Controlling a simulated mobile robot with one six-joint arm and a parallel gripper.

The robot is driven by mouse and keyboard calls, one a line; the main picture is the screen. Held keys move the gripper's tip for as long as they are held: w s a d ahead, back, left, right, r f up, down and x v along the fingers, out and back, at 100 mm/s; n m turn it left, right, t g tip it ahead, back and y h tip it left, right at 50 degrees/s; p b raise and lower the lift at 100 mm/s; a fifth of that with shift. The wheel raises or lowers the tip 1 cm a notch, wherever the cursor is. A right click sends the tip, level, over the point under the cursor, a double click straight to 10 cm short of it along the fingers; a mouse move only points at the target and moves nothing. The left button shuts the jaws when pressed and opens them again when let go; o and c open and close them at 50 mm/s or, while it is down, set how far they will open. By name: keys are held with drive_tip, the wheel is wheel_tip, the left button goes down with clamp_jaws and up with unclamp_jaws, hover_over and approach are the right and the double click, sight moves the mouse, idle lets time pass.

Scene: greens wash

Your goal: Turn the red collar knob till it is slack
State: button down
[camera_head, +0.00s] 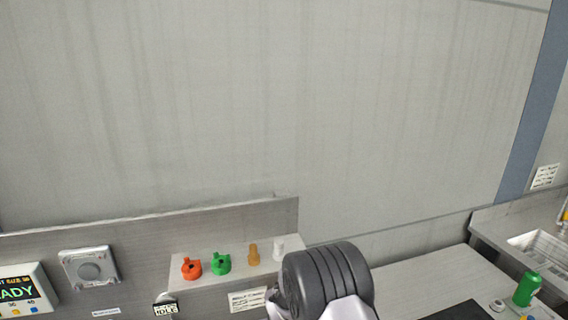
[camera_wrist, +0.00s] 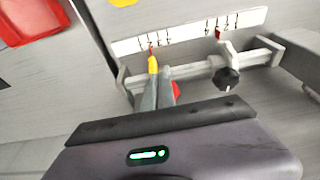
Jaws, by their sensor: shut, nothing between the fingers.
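In the wrist view my gripper (camera_wrist: 153,62) is shut and empty, its grey fingers ending in a yellow tip. A small red part, which looks like the red collar knob (camera_wrist: 176,90), shows just right of the fingers and is partly hidden by them. I cannot tell whether they touch. Behind it a grey rail (camera_wrist: 195,67) runs under a white scale strip (camera_wrist: 190,32) with red pointers. A black knob (camera_wrist: 227,79) sits on the rail to the right. In the head view the gripper, rail and red knob do not show.
In the wrist view a red object (camera_wrist: 30,20) lies at upper left. In the head view, a shelf holds an orange part (camera_head: 191,268), a green part (camera_head: 221,264) and two small pegs.

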drive_tip(key=shift+w+a+r+b, duration=0.1)
drive_tip(key=shift+w+a+b, duration=0.1)
drive_tip(key=shift+b, duration=0.1)
idle(0.4)
